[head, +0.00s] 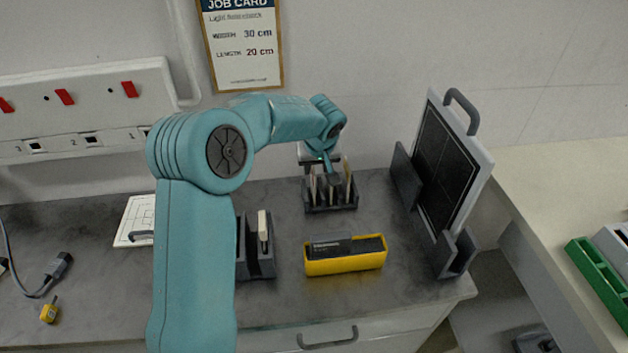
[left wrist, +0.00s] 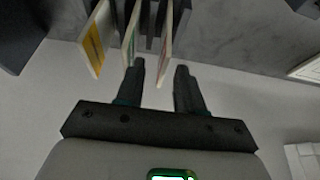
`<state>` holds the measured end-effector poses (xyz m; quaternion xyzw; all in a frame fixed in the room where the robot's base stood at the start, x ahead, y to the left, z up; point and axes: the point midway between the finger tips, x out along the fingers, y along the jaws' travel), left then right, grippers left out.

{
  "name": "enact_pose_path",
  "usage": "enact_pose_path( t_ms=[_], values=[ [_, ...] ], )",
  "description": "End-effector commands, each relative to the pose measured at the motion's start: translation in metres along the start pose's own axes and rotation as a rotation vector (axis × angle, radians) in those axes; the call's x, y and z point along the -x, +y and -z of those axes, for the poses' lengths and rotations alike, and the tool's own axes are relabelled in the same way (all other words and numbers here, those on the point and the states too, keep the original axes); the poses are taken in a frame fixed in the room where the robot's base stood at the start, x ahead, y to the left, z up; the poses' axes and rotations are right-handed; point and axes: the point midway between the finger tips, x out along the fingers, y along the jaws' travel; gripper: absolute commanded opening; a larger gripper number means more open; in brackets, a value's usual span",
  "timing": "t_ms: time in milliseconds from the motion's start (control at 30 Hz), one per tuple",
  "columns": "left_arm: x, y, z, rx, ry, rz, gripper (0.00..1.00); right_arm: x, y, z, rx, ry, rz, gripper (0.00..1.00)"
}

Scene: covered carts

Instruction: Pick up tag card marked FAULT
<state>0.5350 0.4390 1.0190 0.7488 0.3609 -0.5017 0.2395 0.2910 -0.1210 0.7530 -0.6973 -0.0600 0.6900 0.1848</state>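The tag cards stand upright in a dark slotted rack (head: 345,207) at the back of the counter. In the left wrist view three cards show: one with a yellow stripe (left wrist: 96,40), one with a green marking (left wrist: 131,32) and one with a red marking (left wrist: 166,40). No word is readable, so I cannot tell which says FAULT. My left gripper (left wrist: 160,66) is open, its fingers on either side of the red-marked card's near end, with gaps visible. In the head view my left gripper (head: 326,176) is over the rack and partly hides the cards. My right gripper is not in view.
A yellow bin (head: 345,264) and a dark slotted holder (head: 257,262) stand in front of the rack. A framed dark panel (head: 446,165) leans in a stand at right. A white switch box (head: 90,100) and job card (head: 243,45) are on the wall.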

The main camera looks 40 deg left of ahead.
Motion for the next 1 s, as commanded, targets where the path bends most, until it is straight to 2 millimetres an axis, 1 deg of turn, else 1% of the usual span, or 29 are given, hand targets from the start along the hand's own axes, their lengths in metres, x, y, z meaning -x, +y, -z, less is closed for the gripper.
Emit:
enact_pose_path(
  t_ms=[200, 367, 400, 500, 600, 767, 800, 867, 900, 1000],
  values=[
    [-0.017, -0.001, 0.002, 0.001, -0.001, 0.001, 0.37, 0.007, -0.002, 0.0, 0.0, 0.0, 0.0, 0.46],
    [-0.042, -0.004, 0.003, 0.001, -0.004, 0.002, 0.37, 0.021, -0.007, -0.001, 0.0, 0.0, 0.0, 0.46],
    [-0.05, -0.003, 0.003, 0.0, -0.002, 0.002, 0.37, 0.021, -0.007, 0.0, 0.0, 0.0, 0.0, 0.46],
    [-0.061, -0.003, 0.004, 0.002, 0.0, 0.0, 0.37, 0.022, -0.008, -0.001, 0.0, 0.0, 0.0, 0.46],
    [-0.065, -0.003, 0.004, 0.002, 0.001, -0.001, 0.37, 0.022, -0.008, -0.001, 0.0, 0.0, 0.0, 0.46],
    [-0.065, -0.003, 0.004, 0.002, 0.001, -0.001, 0.37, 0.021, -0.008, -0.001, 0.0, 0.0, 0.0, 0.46],
    [-0.065, -0.003, 0.004, 0.002, 0.001, -0.001, 0.24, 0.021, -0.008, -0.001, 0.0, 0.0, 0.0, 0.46],
    [-0.064, -0.003, 0.004, 0.001, 0.001, -0.001, 0.05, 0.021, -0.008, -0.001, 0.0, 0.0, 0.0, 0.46],
    [-0.064, -0.003, 0.004, 0.001, 0.001, -0.001, 0.0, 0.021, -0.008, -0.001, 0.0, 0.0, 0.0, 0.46],
    [-0.064, -0.003, 0.004, 0.001, 0.001, -0.001, 0.0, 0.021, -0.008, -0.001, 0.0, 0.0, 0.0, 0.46]
  ],
)
